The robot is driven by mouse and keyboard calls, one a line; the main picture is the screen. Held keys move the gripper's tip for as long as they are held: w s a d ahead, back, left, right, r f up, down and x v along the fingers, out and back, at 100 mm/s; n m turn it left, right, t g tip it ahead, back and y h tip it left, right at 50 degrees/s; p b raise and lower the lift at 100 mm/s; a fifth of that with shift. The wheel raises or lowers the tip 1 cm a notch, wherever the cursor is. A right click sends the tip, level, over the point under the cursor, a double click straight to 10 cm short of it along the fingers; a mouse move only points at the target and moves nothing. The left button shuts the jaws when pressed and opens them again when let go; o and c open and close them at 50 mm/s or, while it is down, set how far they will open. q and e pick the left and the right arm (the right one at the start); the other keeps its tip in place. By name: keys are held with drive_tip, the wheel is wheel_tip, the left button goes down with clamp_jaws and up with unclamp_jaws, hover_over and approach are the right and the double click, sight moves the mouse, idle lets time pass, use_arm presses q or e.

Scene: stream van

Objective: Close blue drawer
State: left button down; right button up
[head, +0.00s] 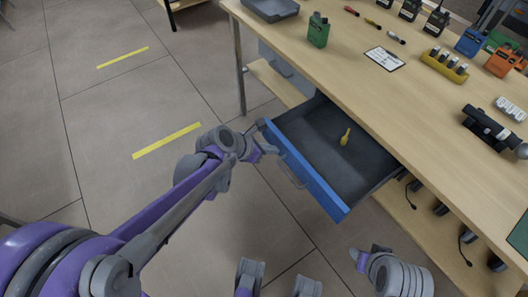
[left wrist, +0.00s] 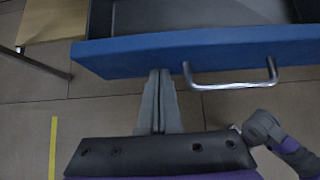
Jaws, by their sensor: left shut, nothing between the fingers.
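The blue drawer (head: 305,168) stands pulled out from under the wooden workbench in the head view. Its blue front and metal handle (head: 292,176) face my side. A small yellow object (head: 345,137) lies inside on the dark bottom. My left gripper (head: 264,126) is at the left end of the drawer front. In the left wrist view its fingers (left wrist: 158,98) are shut and empty, tips at the blue front (left wrist: 130,55), left of the handle (left wrist: 232,84). I cannot tell if they touch it. Part of my right arm's end (head: 362,260) shows low; its finger state is unclear.
The workbench (head: 345,75) carries a grey tray (head: 270,8), a green radio (head: 318,30), a clipboard (head: 384,58) and a yellow holder (head: 444,68). A lower shelf (head: 425,225) holds dark items right of the drawer. The tiled floor at left is clear.

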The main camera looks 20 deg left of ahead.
use_arm(q)
drive_tip(key=shift+w, duration=0.1)
idle(0.3)
hover_over(329, 124)
drive_tip(key=shift+s+a+b, duration=0.15)
drive_tip(key=shift+s+b, duration=0.15)
drive_tip(key=shift+b, duration=0.1)
drive_tip(key=shift+w, duration=0.2)
drive_tip(key=shift+r, duration=0.1)
drive_tip(key=shift+d+r, duration=0.1)
drive_tip(key=shift+d, duration=0.1)
drive_tip(key=shift+a, duration=0.1)
